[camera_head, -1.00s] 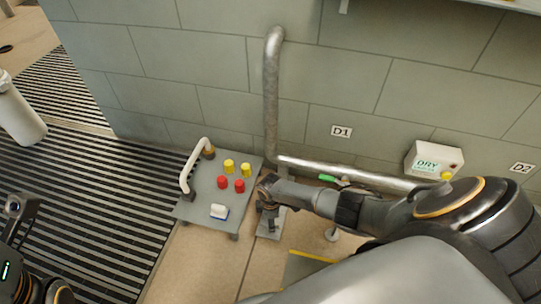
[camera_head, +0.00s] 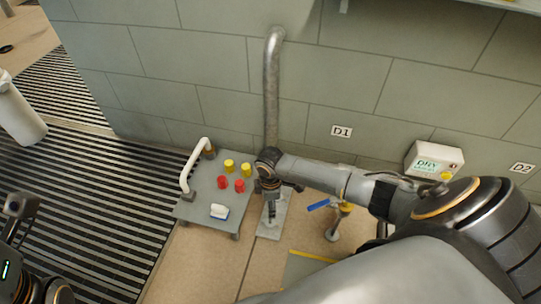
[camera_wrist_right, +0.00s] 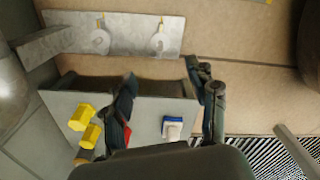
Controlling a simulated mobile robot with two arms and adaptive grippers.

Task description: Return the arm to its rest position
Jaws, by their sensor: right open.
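My right arm comes in from the right in the head view, and its forearm reaches left in front of the pipes. My right gripper (camera_head: 271,212) points down beside the right edge of the grey cart (camera_head: 203,205). In the right wrist view the right gripper (camera_wrist_right: 168,98) has its dark fingers spread apart with nothing between them. Yellow caps (camera_wrist_right: 82,118) and a white-and-blue block (camera_wrist_right: 172,128) lie on the cart beyond the fingers. Dark parts of my left arm show at the lower left of the head view. The left gripper's fingers do not show.
A steel pipe (camera_head: 271,90) runs down the wall. A blue-handled valve (camera_head: 318,205) sits right of my gripper. The cart has a white handle (camera_head: 187,165) and red caps (camera_head: 222,182). Floor grating lies left.

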